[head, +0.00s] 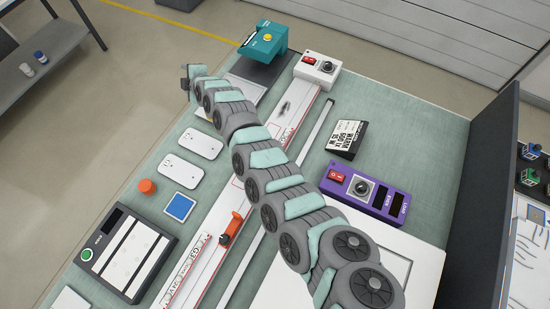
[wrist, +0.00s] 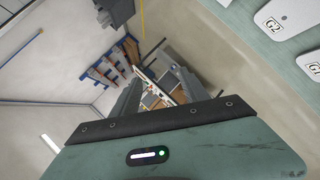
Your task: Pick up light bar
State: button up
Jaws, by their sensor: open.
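I cannot tell for certain which piece is the light bar. A slim pale bar (head: 322,122) lies lengthwise on the green table, partly hidden under my arm. A white strip marked with "24 V" (head: 184,275) lies at the lower left, beside a red-edged track. My gripper (head: 187,83) is at the far left end of my arm, beyond the table's left edge and away from both. In the wrist view, my gripper (wrist: 158,90) is open, with only distant floor and racks between its fingers.
White plates (head: 178,170), an orange knob (head: 147,186), a blue square (head: 180,207) and a black box (head: 126,255) line the left side. An orange clamp (head: 231,228) stands on the track. A purple controller (head: 363,190) and dark panel (head: 484,200) are right.

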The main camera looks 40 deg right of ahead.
jog(key=s+d+f+n+g+b, duration=0.1)
jog(key=s+d+f+n+g, duration=0.25)
jog(key=s, duration=0.65)
jog(key=s+d+f+n+g+y+b, duration=0.1)
jog(key=s+d+f+n+g+b, duration=0.25)
jog(key=s, duration=0.75)
jog(key=s+d+f+n+g, duration=0.3)
jog(key=s+f+g, duration=0.15)
jog(key=s, duration=0.55)
jog(key=shift+g, duration=0.35)
jog(key=f, duration=0.4)
jog(key=shift+s+a+f, duration=0.2)
jog(key=shift+s+f, duration=0.05)
jog(key=shift+f, duration=0.1)
jog(key=shift+w+a+f+p, duration=0.1)
jog(key=shift+f+p, duration=0.2)
jog(key=shift+f, duration=2.45)
grip_shut()
